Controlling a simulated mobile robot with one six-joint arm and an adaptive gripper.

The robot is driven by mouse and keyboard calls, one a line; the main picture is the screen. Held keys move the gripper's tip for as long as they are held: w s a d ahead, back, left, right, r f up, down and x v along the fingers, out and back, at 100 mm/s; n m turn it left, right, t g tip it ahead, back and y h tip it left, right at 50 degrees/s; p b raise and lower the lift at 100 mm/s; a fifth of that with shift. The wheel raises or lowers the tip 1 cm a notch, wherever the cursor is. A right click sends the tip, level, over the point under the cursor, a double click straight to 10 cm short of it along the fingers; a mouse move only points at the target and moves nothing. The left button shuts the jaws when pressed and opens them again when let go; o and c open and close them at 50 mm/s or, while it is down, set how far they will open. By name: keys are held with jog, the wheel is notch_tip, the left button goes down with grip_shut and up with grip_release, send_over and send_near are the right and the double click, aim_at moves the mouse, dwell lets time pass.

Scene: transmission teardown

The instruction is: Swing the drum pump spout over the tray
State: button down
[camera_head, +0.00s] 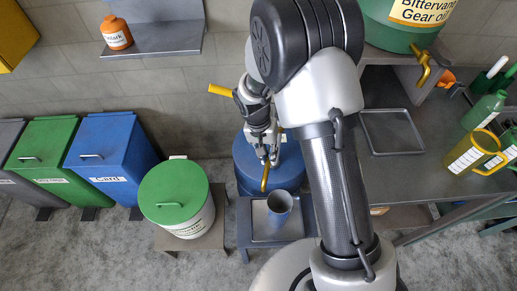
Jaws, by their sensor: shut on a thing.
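My gripper (266,150) points down over the blue drum (244,172) and is shut on the brass-yellow drum pump spout (265,179). The spout's lower end shows below the fingers, in front of the drum's side in the picture. Its other end is partly hidden by the gripper. A yellow bar (220,90), perhaps the pump handle, sticks out to the left behind my wrist. A flat grey tray (262,228) lies on a low stand in front of the drum, with a blue-grey cup (280,207) on it. The spout's tip appears just above the tray's back edge.
A green-lidded white drum (176,197) stands left of the blue drum, with blue (108,150) and green (45,155) bins farther left. The workbench at right holds another tray (392,131), a yellow jug (473,152) and a green gear oil container (400,28). My arm hides the middle.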

jog(key=shift+s+d+n+t, duration=0.15)
jog(key=shift+s+d+n, duration=0.05)
jog(key=shift+d+n, duration=0.65)
jog(key=shift+s+d+n+t, duration=0.15)
jog(key=shift+d+n, duration=0.5)
jog(key=shift+d, duration=0.3)
jog(key=c, duration=1.6)
grip_release()
jog(key=shift+o, duration=0.2)
jog(key=shift+r, duration=0.1)
notch_tip(320, 180, up, 12)
jog(key=a, duration=0.2)
jog(key=shift+a+f, duration=0.15)
jog(key=shift+f, duration=0.05)
